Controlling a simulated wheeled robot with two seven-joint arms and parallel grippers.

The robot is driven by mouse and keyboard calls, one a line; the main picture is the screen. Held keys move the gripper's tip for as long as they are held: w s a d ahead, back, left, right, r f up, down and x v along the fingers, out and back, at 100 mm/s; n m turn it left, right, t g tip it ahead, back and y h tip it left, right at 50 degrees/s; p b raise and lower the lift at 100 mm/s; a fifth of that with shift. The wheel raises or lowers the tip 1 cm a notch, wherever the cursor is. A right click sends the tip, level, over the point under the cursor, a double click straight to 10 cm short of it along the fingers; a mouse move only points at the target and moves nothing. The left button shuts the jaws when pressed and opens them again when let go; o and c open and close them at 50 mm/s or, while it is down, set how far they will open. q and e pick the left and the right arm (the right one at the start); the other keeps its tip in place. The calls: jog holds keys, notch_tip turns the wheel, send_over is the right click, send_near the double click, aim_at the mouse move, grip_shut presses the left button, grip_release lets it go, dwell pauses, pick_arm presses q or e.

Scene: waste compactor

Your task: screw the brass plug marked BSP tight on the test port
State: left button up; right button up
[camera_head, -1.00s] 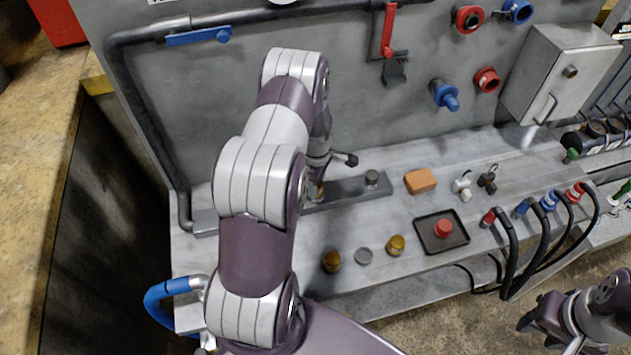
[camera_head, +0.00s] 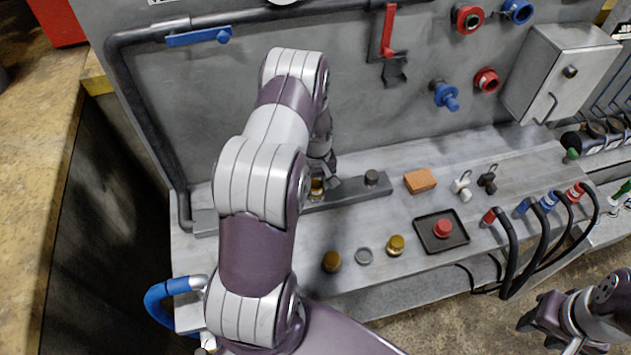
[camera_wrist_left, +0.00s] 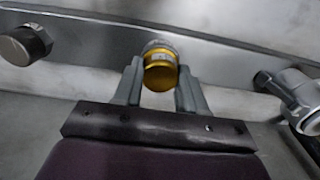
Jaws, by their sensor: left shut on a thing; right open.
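My left gripper (camera_head: 322,184) is shut on a brass plug (camera_head: 317,188) at the grey manifold bar (camera_head: 350,190). In the left wrist view the plug (camera_wrist_left: 160,73) sits between the two fingertips (camera_wrist_left: 158,88), against a silver fitting (camera_wrist_left: 158,46) on the bar that I take for the test port. Its marking is too small to read, and how far it is threaded on cannot be told. Two more brass plugs, one (camera_head: 331,261) and another (camera_head: 396,245), stand on the bench front, their marks unreadable. My right gripper (camera_head: 540,322) is open and empty, off the bench at lower right.
A black tray (camera_head: 457,238) holds a red-topped part (camera_head: 443,228). An orange block (camera_head: 420,181) and small valve fittings (camera_head: 462,186) lie behind it. Black hoses (camera_head: 510,240) hang over the right front edge.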

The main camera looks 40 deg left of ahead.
pick_arm(q)
jog(key=m, duration=0.5)
jog(key=o, duration=1.2)
jog(key=shift+o, duration=0.2)
jog(key=shift+c, duration=0.4)
